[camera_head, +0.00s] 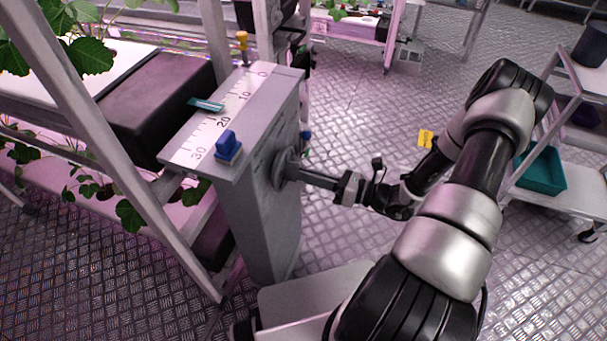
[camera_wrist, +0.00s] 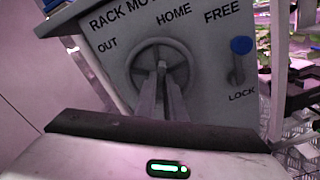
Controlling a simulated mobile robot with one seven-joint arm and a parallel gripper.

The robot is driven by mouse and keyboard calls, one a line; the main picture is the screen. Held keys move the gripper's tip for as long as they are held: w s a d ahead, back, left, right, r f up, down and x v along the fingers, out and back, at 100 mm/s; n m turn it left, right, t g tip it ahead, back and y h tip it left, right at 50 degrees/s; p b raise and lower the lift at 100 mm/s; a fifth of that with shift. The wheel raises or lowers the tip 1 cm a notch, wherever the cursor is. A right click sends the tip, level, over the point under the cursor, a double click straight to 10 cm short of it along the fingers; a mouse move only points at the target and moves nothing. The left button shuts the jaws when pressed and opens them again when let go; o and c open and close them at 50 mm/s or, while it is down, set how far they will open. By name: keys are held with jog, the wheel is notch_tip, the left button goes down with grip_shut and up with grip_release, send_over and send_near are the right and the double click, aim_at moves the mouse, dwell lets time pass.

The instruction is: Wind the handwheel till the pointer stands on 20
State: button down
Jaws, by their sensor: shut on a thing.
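The handwheel (camera_wrist: 183,64) is a grey spoked wheel on the front face of the grey rack-moving cabinet (camera_wrist: 112,62). In the head view the wheel (camera_head: 279,169) shows edge-on on the cabinet's right side. My gripper (camera_wrist: 160,88) is shut on the handwheel near its middle; the fingers hide part of the spokes and lower rim. In the head view my gripper (camera_head: 294,170) reaches it from the right. The teal pointer (camera_head: 205,104) lies across the edge of the white scale (camera_head: 184,153), between the 10 and the 20.
A blue-knobbed lever (camera_wrist: 240,47) stands up toward FREE, above LOCK. A blue block (camera_head: 229,146) sits at the scale's 30 end, a yellow knob (camera_head: 241,40) beyond its 0 end. A plant rack (camera_head: 138,178) stands left; a cart with a teal bin (camera_head: 541,171) stands right.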

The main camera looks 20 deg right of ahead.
jog(key=n+b, duration=0.1)
jog(key=n, duration=1.2)
jog(key=shift+n+b, duration=0.4)
jog(key=c, duration=1.8)
grip_release()
jog(key=shift+c, duration=0.2)
jog(key=shift+s+d, duration=0.1)
jog(key=p+v, duration=0.1)
jog(key=v, duration=1.6)
jog(key=shift+s+d, duration=0.1)
